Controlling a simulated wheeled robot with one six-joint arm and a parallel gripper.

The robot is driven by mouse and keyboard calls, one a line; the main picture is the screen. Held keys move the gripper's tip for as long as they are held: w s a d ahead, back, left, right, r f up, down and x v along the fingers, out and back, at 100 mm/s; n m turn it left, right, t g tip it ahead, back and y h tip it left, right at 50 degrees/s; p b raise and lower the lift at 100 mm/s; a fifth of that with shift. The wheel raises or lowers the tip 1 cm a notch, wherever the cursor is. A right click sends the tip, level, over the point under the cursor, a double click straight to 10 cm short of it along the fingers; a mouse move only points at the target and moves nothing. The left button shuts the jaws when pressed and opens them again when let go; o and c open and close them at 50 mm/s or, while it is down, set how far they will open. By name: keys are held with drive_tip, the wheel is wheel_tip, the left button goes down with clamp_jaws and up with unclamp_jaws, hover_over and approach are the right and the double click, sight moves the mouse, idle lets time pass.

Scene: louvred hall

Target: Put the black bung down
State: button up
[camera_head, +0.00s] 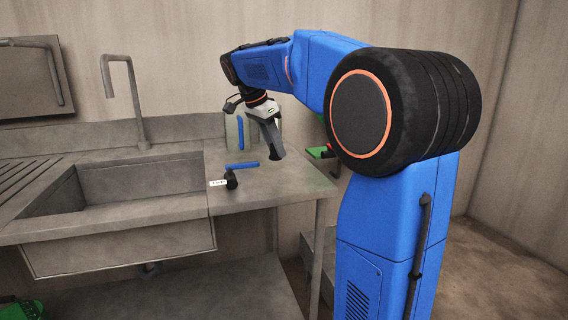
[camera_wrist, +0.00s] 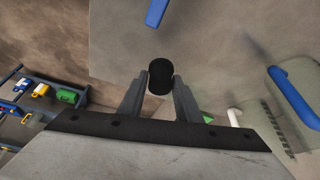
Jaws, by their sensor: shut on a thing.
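My gripper (camera_head: 276,146) hangs over the right part of the grey steel counter (camera_head: 265,185), pointing down. In the wrist view its two grey fingers (camera_wrist: 159,92) are shut on the black bung (camera_wrist: 160,72), a short dark cylinder gripped at the fingertips. The bung appears above the counter near its right edge, with bare grey surface beside it.
A blue bar (camera_head: 242,165) and a black piece (camera_head: 231,181) with a white tag lie on the counter, left of my gripper. The sink (camera_head: 130,190) and tap (camera_head: 135,95) are further left. A rack (camera_wrist: 22,88) with coloured items stands beyond the counter edge.

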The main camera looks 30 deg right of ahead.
sight(275, 156)
drive_tip(key=shift+s+d+f, duration=0.1)
drive_tip(key=shift+d+f, duration=0.25)
drive_tip(key=shift+f, duration=2.2)
drive_tip(key=o, duration=1)
drive_tip(key=shift+f, duration=0.1)
drive_tip(key=shift+o, duration=0.2)
drive_tip(key=v, duration=1.2)
drive_tip(key=s+a+f+n+t+y, duration=0.1)
drive_tip(key=s+a+f+n, duration=0.2)
drive_tip(key=s+f+n, duration=0.3)
drive_tip(key=s+a+f+n+t+y, duration=0.2)
drive_tip(key=s+a+f+n, duration=0.2)
drive_tip(key=s+f, duration=0.8)
drive_tip(key=s+a+f+n+t+y, duration=0.1)
drive_tip(key=s+a+f+n, duration=0.3)
drive_tip(key=s+f+n, duration=0.4)
drive_tip(key=s+f, duration=0.1)
drive_tip(key=s, duration=0.3)
drive_tip(key=shift+a+f+t, duration=0.15)
drive_tip(key=shift+a+t, duration=0.1)
drive_tip(key=shift+t, duration=0.15)
